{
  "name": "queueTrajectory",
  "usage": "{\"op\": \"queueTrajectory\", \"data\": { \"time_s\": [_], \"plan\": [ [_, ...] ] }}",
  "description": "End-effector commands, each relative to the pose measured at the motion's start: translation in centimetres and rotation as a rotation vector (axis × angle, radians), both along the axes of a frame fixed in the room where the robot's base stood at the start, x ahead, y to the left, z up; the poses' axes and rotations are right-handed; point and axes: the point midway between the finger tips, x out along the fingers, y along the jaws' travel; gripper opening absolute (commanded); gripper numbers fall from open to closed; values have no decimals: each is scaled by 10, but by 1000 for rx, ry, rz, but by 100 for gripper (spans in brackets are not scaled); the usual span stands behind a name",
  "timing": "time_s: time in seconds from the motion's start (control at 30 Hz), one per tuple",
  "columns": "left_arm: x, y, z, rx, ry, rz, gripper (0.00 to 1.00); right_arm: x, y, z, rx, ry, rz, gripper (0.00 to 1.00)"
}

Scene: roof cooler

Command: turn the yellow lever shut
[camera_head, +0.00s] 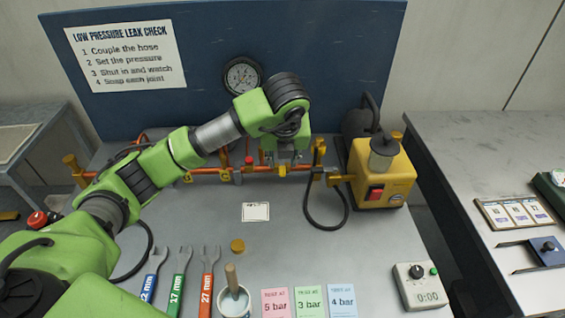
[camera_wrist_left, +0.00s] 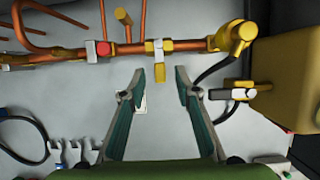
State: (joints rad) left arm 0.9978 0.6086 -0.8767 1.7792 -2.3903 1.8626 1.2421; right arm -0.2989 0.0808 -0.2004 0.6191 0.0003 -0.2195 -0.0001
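In the left wrist view a small yellow lever (camera_wrist_left: 160,73) points toward me from a silver-banded valve on the copper pipe line (camera_wrist_left: 75,54). My left gripper (camera_wrist_left: 160,82) is open, with one finger on each side of the lever's line. The lever's tip shows in the gap between the fingertips, and neither finger visibly touches it. In the head view my left gripper (camera_head: 284,156) is over the pipe line, and the arm and wrist hide much of the valve. My right gripper is in neither view.
A yellow pump (camera_head: 382,175) with a red switch stands right of the valve, joined by a black hose (camera_head: 311,210). A gauge (camera_head: 242,75) is on the blue board. Wrenches (camera_head: 180,270), a cup (camera_head: 235,301) and cards (camera_head: 309,301) lie in front. The bench middle is mostly clear.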

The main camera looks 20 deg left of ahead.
Motion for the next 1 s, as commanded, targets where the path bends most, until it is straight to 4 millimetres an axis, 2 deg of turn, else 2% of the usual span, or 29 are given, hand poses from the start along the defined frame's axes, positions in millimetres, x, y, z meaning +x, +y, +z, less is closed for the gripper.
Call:
{"op": "queueTrajectory", "data": {
  "time_s": [0.03,0.2,0.3,0.4,0.6,1.0],
  "plan": [
    [-3,-3,13,0,-7,-2,29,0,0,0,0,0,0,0],
    [-16,-9,50,0,-8,-2,29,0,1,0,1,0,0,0],
    [-23,-12,67,2,-6,-3,29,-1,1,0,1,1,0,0],
    [-26,-13,76,3,-5,-2,29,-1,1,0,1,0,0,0],
    [-31,-15,84,1,-2,0,29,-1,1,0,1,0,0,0],
    [-31,-15,84,0,-1,0,29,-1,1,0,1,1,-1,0]
  ]
}}
